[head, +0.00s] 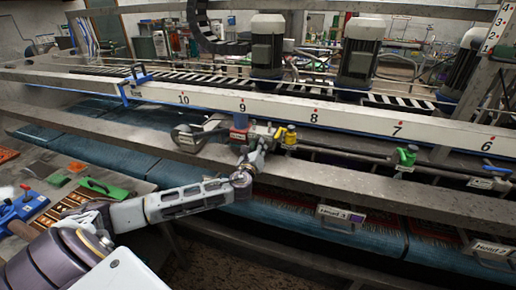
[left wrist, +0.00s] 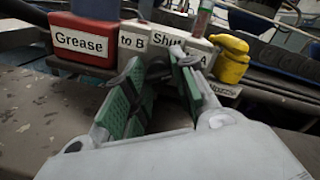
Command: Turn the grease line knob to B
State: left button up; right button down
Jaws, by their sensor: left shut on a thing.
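My left gripper (head: 258,152) reaches the rail near the red and blue fitting in the head view. In the left wrist view its two green-padded fingers (left wrist: 160,65) are closed around a small dark part, which I take to be the grease line knob (left wrist: 158,73). The fingers hide most of the knob, and I cannot tell which way it points. Behind them a white label plate (left wrist: 134,41) reads "to B", "Shut" and "A". A red block with a "Grease" label (left wrist: 80,43) is left of it. My right gripper is in neither view.
A yellow knob (head: 287,137) stands just right of the gripper; it also shows in the left wrist view (left wrist: 232,62). A green knob (head: 407,157) is farther right on the pipe. The long grey front beam (head: 350,177) runs below the gripper.

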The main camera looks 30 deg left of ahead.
pick_arm(q)
jog(key=shift+n, duration=0.5)
jog(key=n+b, duration=0.1)
jog(key=n, duration=0.3)
jog(key=shift+b, duration=0.4)
jog(key=n, duration=0.3)
jog(key=shift+r+g+h+b, duration=0.1)
jog(key=shift+g+h+b, duration=0.2)
jog(key=n, duration=0.3)
jog(key=shift+r, duration=0.15)
jog(key=n, duration=0.5)
jog(key=shift+r+h, duration=0.1)
jog(key=shift+h, duration=0.3)
jog(key=n, duration=0.3)
jog(key=shift+a+n+p, duration=0.1)
jog(key=shift+n+p, duration=0.3)
jog(key=shift+n+h+p, duration=0.35)
jog(key=shift+n+h, duration=0.15)
jog(key=shift+n, duration=0.9)
